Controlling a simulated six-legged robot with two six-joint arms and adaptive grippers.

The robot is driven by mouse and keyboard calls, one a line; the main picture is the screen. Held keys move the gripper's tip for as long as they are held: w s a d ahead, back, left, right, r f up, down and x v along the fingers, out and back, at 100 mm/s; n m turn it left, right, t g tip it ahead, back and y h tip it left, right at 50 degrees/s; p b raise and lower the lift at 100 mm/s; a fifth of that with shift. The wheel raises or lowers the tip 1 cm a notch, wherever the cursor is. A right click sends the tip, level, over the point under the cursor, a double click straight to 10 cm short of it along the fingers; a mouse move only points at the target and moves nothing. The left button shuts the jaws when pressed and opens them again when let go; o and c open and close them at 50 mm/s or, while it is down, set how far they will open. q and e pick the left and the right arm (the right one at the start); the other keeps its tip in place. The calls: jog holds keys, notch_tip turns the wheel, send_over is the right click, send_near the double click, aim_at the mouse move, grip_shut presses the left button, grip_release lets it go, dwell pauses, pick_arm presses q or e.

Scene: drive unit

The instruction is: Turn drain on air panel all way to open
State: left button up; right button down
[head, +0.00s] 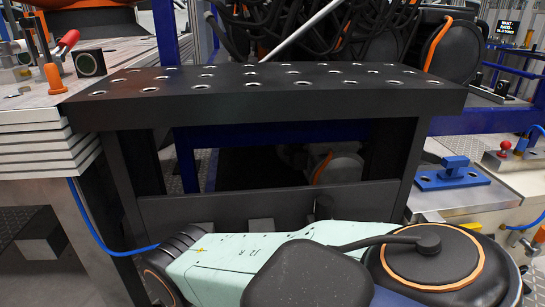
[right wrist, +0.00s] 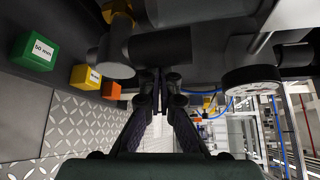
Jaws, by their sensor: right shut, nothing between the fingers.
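In the right wrist view my right gripper (right wrist: 161,76) is shut and empty, its fingertips together near the middle. Dark cylindrical parts (right wrist: 160,48) lie just beyond and above the fingertips; I cannot tell whether they touch. A round black part with a pale face (right wrist: 252,82) is to the right of the fingers. A blue hose (right wrist: 228,108) and small yellow part (right wrist: 208,101) are further back. I cannot make out which part is the drain or the air panel. My left gripper is not in view.
In the right wrist view, green (right wrist: 34,52), yellow (right wrist: 85,77) and orange (right wrist: 110,91) blocks lie left. In the head view, a black table with holes (head: 270,100) stands ahead. A red-knobbed lever (head: 67,40) is left; a blue fixture (head: 452,177) is right.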

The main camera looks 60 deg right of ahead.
jog(key=v, duration=1.2)
